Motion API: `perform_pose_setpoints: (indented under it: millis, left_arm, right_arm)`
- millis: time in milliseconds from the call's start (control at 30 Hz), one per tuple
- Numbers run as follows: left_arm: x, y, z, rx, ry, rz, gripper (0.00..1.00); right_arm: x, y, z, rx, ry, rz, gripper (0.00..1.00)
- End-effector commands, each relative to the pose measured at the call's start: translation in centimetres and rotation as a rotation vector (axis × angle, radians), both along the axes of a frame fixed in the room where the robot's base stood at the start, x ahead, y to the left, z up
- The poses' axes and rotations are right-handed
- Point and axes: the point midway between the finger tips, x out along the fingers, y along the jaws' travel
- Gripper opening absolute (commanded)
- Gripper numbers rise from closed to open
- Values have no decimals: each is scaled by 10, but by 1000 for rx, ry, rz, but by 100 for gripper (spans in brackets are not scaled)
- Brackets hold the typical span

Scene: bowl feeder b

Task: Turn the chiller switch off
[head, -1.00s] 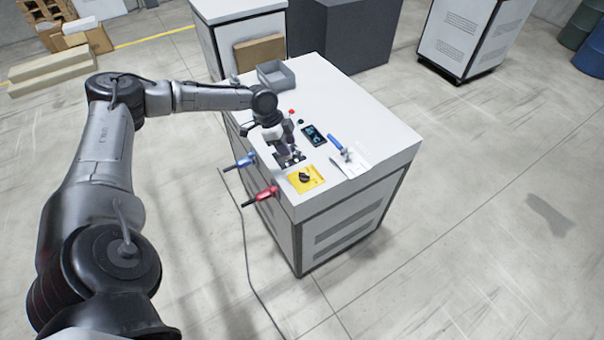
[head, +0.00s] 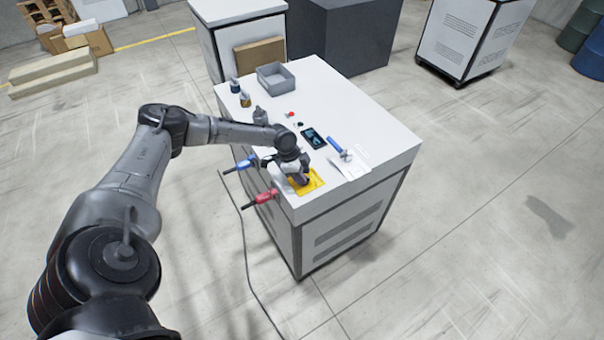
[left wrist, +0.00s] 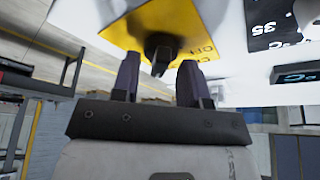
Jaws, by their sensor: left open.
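The chiller (head: 395,133) is a white cabinet with a flat top. Its switch is a black rotary knob on a yellow plate (head: 317,180) near the front corner of the top. In the left wrist view the black knob (left wrist: 160,50) stands out from the yellow plate (left wrist: 190,20), beside partly visible ON/OFF lettering. My left gripper (head: 302,181) is over the yellow plate and partly hides it and the knob. In the left wrist view its two fingers (left wrist: 158,80) are apart, with the knob between and just beyond their tips. Contact cannot be told. My right gripper is not in view.
Close by on the top are a dark display (head: 313,138), a blue-handled tool (head: 336,145), a red button (head: 291,114) and a grey tray (head: 276,77). Blue (head: 245,163) and red (head: 265,196) hose fittings stick out of the near side.

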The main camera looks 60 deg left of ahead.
Motion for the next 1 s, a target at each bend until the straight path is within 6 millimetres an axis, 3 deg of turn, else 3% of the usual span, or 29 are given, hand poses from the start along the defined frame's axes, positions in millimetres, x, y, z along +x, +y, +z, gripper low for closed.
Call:
perform_pose_setpoints:
  millis: [267,667,1000]
  left_arm:
    - [0,0,0,0,0,0,38]
    - [0,0,0,0,0,0,0]
    - [-1,-1,1,-1,2,29,0]
  right_arm:
    - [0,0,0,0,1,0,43]
    - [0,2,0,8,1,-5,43]
    - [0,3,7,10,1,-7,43]
